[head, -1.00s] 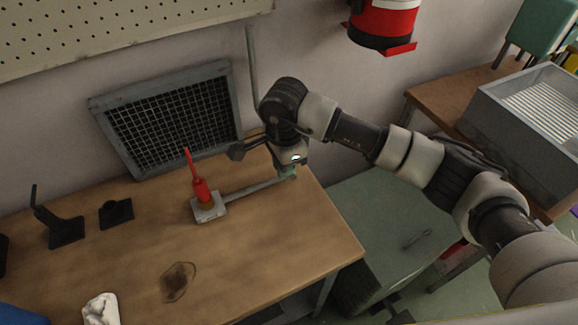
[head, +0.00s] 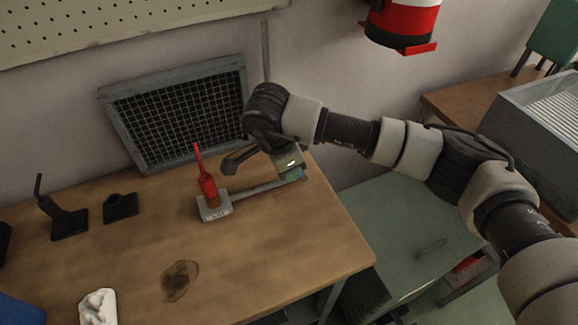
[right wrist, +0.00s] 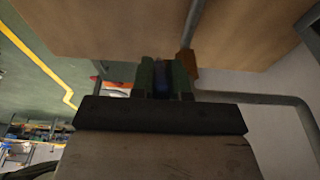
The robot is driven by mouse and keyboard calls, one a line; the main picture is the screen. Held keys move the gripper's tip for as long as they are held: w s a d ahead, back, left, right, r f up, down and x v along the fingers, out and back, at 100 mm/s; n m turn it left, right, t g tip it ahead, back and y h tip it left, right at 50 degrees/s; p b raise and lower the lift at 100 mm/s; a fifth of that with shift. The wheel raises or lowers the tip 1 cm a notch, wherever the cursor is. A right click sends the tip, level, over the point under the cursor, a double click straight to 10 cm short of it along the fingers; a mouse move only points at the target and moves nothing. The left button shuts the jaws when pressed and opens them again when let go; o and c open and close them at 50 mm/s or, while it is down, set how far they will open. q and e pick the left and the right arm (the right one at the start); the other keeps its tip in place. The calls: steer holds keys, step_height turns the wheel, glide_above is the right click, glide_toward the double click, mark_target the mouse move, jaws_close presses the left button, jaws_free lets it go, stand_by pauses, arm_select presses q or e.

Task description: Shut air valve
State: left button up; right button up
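My right gripper (head: 293,175) is low over the right back part of the wooden table (head: 330,235), at the far end of a thin grey pipe (head: 255,190). In the right wrist view its two green fingers (right wrist: 162,78) are close together, with a blue piece (right wrist: 162,80) filling the narrow gap. This looks like the air valve's handle. An orange-brown fitting (right wrist: 187,66) joins the pipe just beside the fingers. The hand hides most of the valve in the head view. My left gripper is not in view.
A framed mesh panel (head: 180,115) leans on the wall. Black stands (head: 65,222) and a white cloth (head: 98,307) are at left.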

steer(key=o, duration=0.4)
steer(key=b+v, duration=0.1)
steer(key=v, duration=1)
